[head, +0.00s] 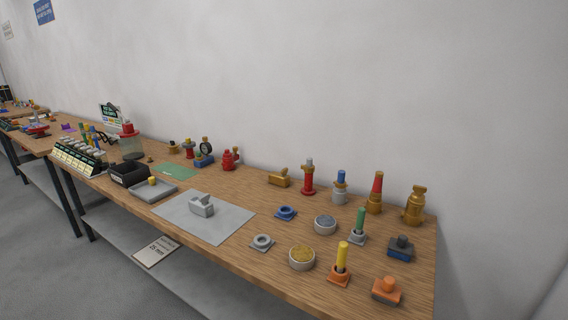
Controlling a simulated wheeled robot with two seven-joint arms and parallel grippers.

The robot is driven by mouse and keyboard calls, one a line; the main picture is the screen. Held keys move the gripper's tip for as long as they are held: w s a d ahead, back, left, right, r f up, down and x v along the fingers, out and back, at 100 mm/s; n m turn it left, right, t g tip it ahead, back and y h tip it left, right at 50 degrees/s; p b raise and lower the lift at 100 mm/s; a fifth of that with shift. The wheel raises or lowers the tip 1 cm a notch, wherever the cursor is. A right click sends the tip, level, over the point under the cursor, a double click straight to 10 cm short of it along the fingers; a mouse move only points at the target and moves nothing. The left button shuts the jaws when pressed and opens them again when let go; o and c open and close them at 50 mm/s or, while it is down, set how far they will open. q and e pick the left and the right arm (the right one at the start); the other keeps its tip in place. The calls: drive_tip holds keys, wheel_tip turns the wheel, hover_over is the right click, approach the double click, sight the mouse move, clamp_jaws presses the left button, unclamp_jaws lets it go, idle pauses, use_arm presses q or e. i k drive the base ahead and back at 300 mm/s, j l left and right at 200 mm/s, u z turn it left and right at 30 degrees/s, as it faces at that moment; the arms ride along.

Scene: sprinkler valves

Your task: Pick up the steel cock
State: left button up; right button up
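A small grey metal fitting, which looks like the steel cock (202,206), rests on a light grey mat (228,227) near the middle of the wooden bench. It has a blocky body with a raised part on top. Nothing touches it except the mat. Neither my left gripper nor my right gripper shows in the head view.
A grey tray (168,194) and a black bin (128,174) stand left of the mat. A brass fitting (279,178), a red fitting (308,178) and several other valves stand along the back and right.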

sight(196, 206)
drive_tip(key=i+j, duration=0.3)
drive_tip(key=i+j+z, duration=0.1)
drive_tip(key=i+j, duration=0.15)
drive_tip(key=j, duration=0.25)
drive_tip(key=i+j, duration=0.55)
drive_tip(key=j, duration=0.25)
drive_tip(key=i+j+z, duration=0.1)
drive_tip(key=i+j, duration=0.15)
drive_tip(key=j, duration=0.2)
